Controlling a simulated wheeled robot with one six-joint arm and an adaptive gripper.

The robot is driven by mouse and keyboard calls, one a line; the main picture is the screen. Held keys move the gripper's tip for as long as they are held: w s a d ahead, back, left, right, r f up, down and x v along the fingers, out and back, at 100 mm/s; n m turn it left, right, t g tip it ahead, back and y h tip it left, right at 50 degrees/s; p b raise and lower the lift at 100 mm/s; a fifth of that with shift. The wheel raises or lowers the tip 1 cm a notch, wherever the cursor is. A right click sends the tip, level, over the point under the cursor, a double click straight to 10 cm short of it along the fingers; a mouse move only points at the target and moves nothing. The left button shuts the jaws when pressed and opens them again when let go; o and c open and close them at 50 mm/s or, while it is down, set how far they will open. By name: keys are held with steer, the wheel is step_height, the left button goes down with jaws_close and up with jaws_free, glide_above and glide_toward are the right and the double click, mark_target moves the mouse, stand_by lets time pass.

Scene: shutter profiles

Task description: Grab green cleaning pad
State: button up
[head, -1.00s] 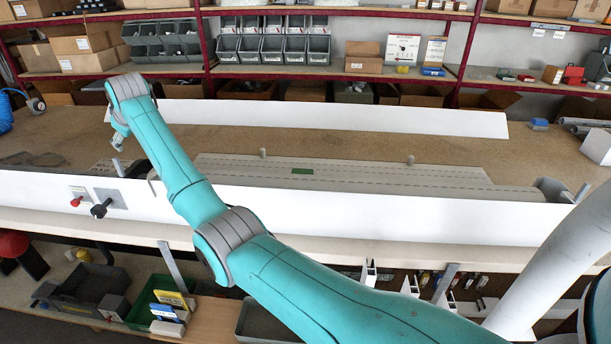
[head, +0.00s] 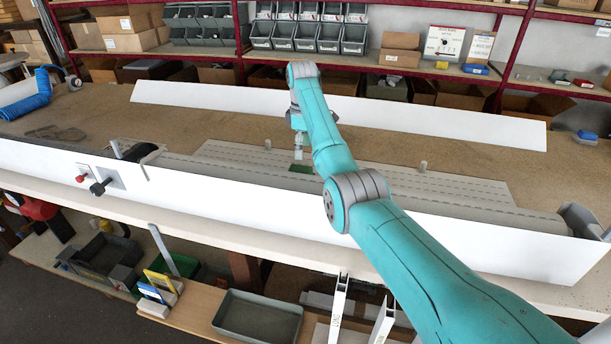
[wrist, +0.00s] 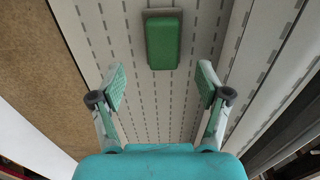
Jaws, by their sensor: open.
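The green cleaning pad (wrist: 163,43) lies on the light grey slotted profile surface, at the top middle of the wrist view, with a grey strip at its far edge. In the head view the pad (head: 301,168) is a small dark green patch just below my gripper (head: 299,154). In the wrist view my gripper (wrist: 163,86) is open and empty. Its two fingers stand apart to the left and right, and the pad shows between and beyond their tips. The pad is not touched by either finger in the wrist view.
A long white front panel (head: 240,207) and a white back panel (head: 335,114) border the grey profile bed (head: 430,190). A black knob (head: 99,187) sits on the front panel at left. Shelves with grey bins (head: 296,36) stand behind.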

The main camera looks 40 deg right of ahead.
mark_target(300, 168)
step_height(300, 168, down, 3)
steer(key=shift+r, duration=0.2)
steer(key=shift+w+a+f, duration=0.1)
steer(key=shift+a+f, duration=0.1)
steer(key=shift+f, duration=1.25)
steer(key=shift+a+f, duration=0.15)
steer(key=shift+f, duration=1.3)
steer(key=c, duration=1.3)
